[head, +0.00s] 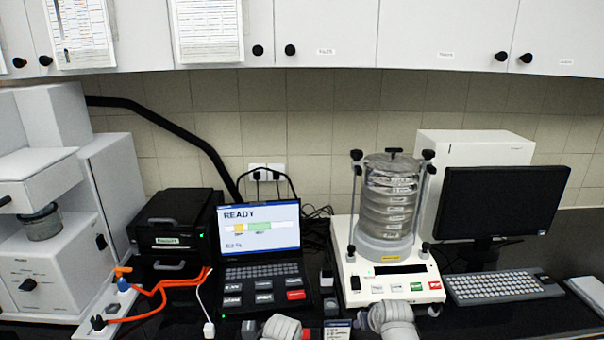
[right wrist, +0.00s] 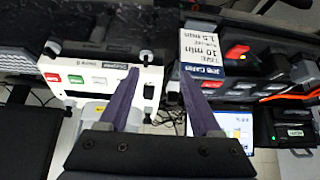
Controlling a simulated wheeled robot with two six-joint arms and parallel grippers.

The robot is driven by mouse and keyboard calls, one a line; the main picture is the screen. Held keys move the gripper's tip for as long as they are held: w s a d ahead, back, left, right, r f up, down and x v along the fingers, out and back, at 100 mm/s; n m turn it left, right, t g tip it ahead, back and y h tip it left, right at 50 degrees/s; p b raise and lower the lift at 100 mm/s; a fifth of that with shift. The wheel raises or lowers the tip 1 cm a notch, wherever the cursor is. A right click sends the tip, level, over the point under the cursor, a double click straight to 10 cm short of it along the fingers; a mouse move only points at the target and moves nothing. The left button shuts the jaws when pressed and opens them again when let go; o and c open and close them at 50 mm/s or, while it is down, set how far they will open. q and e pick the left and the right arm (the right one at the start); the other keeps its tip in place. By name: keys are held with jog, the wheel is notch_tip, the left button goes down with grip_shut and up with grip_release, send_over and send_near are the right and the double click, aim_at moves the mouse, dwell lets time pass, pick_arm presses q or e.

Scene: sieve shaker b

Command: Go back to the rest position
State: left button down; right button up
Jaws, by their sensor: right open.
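My right gripper (right wrist: 158,72) is open in the right wrist view, with its two dark fingers apart and nothing between them. The sieve shaker (head: 351,280) stands on the bench with a stack of sieves (head: 388,205) upright between its rods. In the right wrist view the shaker (right wrist: 120,77) appears upside down, left of and partly behind the fingers. In the head view only grey arm parts of mine show at the bottom edge; I make out no fingers of either gripper there.
A printed card (right wrist: 203,48) stands near the right finger. A laptop (head: 260,228) reading READY is left of the shaker; a monitor (head: 502,202) and keyboard (head: 500,287) are right. Orange tubing (head: 165,285) lies at left. Wall cabinets (head: 420,35) hang above.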

jog(key=s+a+f+n+g+h, duration=0.1)
jog(key=s+a+f+g, duration=0.1)
jog(key=s+a, duration=0.4)
jog(key=s+a+f+n+g+b, duration=0.1)
jog(key=s+a+g, duration=0.4)
jog(key=s, duration=0.6)
notch_tip(320, 180, down, 2)
jog(key=shift+a+f+n+h, duration=0.2)
jog(key=shift+a+n+h, duration=0.2)
jog(key=shift+a+n, duration=0.15)
